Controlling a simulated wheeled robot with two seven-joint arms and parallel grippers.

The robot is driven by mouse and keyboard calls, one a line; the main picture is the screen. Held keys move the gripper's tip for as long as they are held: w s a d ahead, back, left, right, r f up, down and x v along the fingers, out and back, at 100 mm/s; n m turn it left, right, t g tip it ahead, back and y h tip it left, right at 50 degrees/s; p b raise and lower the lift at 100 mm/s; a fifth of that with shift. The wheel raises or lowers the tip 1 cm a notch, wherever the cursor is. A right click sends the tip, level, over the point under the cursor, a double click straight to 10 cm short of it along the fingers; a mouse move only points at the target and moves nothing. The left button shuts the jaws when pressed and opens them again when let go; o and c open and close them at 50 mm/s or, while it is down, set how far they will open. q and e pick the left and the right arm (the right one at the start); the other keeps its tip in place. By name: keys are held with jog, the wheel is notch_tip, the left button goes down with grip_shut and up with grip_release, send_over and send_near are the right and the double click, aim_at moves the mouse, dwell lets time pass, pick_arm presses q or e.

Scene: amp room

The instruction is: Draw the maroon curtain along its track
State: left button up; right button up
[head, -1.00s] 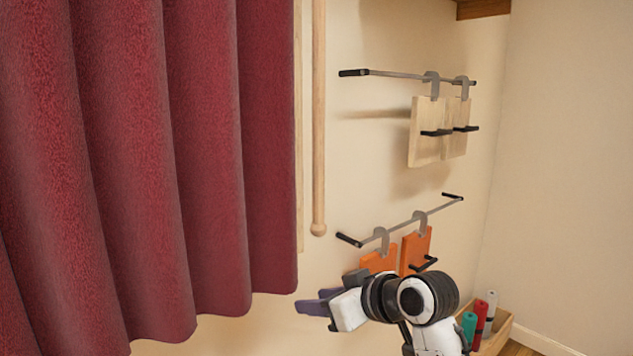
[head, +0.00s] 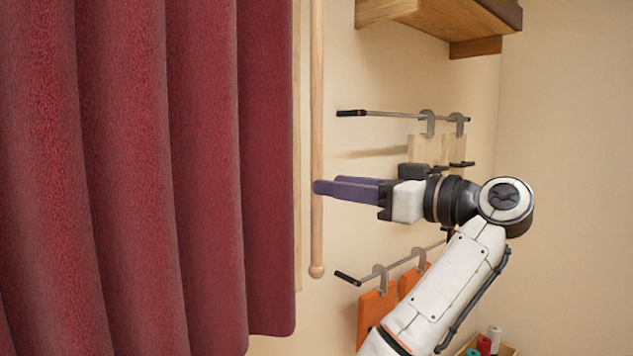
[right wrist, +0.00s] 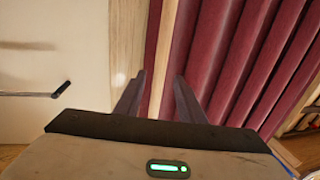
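The maroon curtain (head: 130,170) hangs in deep folds over the left of the head view. It also fills the right of the right wrist view (right wrist: 225,60). A pale wooden rod with a rounded lower end (head: 317,110) hangs upright just right of the curtain's edge. My right gripper (head: 325,188) points left, its purple fingertips overlapping the rod in the head view. In the right wrist view its fingers (right wrist: 158,90) are apart, with a pale strip and some curtain seen between them. I cannot tell whether they touch the rod. The curtain track is out of view. My left gripper is not in view.
Behind my right arm, an upper wall rail (head: 395,114) holds pale boards and a lower rail (head: 385,272) holds orange boards (head: 375,310). A wooden shelf (head: 440,18) juts out above. A box with coloured rolls (head: 484,344) stands at the lower right.

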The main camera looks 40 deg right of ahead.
jog(key=p+x, duration=0.1)
jog(key=x, duration=0.4)
jog(key=shift+w, duration=0.2)
grip_shut()
